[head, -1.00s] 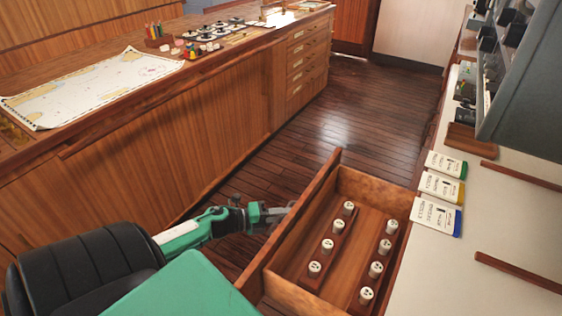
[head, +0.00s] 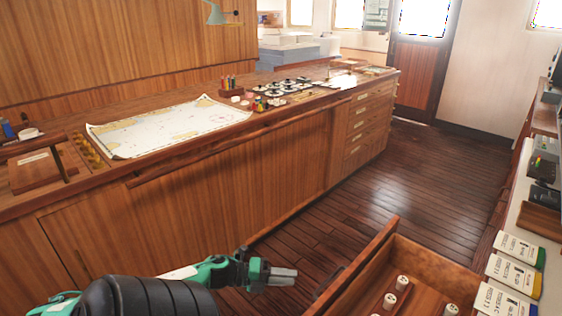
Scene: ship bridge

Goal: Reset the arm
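My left arm comes in from the bottom left, and its gripper (head: 284,276) is held over the dark wooden floor, to the left of the open drawer (head: 392,232). The gripper is apart from the drawer and nothing shows in it. Its fingers look close together, but the small view does not show whether there is a gap. My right gripper is out of view.
A long wooden cabinet (head: 230,190) with a chart (head: 170,125) on top runs along the left. On the right counter lie green, yellow and blue labelled cards (head: 513,272). The floor (head: 420,165) between is clear.

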